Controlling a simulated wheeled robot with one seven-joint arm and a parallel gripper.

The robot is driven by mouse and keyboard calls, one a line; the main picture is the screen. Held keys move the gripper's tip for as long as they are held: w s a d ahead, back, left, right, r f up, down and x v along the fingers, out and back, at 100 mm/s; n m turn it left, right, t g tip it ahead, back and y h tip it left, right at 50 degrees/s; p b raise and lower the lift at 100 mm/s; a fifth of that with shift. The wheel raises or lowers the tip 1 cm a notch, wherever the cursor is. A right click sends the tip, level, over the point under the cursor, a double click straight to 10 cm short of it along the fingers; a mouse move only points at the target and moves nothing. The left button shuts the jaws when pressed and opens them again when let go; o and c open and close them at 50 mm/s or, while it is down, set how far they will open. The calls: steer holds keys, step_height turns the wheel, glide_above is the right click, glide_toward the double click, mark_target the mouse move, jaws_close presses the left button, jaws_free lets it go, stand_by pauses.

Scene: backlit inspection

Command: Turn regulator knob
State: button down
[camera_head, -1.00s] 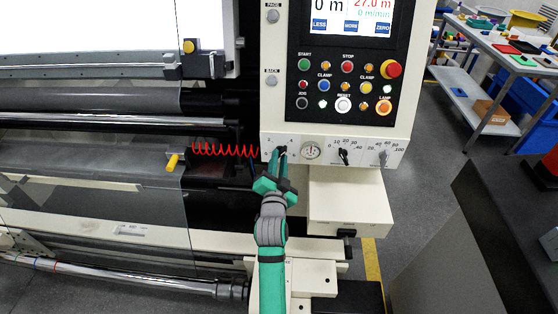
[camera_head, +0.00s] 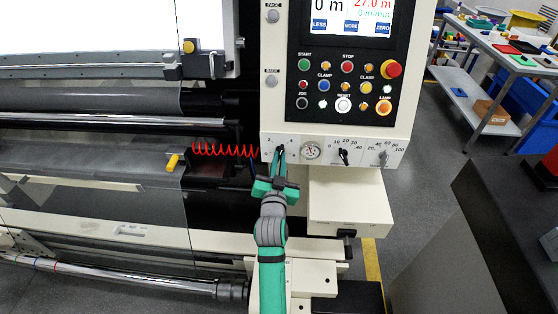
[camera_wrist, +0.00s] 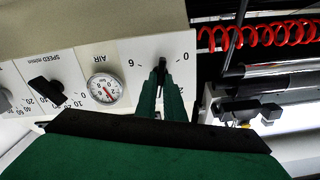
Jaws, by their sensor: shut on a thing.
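The regulator knob (camera_wrist: 162,63) is small and black, on a white panel beside the AIR gauge. It sits between numbers on a dial scale. My gripper (camera_wrist: 161,88) has its green fingers closed on the knob from below in the wrist view. In the head view my gripper (camera_head: 280,152) reaches up to the left end of the lower panel, and its fingers largely hide the knob there.
The round AIR gauge (camera_head: 311,151) is just right of the knob. Two more black and grey knobs, one a speed knob (camera_head: 344,156), follow along the panel. A red coiled hose (camera_head: 222,149) hangs to the left. A cream box (camera_head: 348,196) juts out below the panel.

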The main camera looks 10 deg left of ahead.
steer(key=n, duration=2.6)
steer(key=shift+f+n, duration=0.2)
steer(key=shift+n, duration=0.5)
steer(key=c, duration=1.9)
jaws_free()
steer(key=shift+o, duration=0.2)
steer(key=shift+r, duration=0.1)
steer(key=s, duration=1.1)
steer(key=shift+d, duration=0.15)
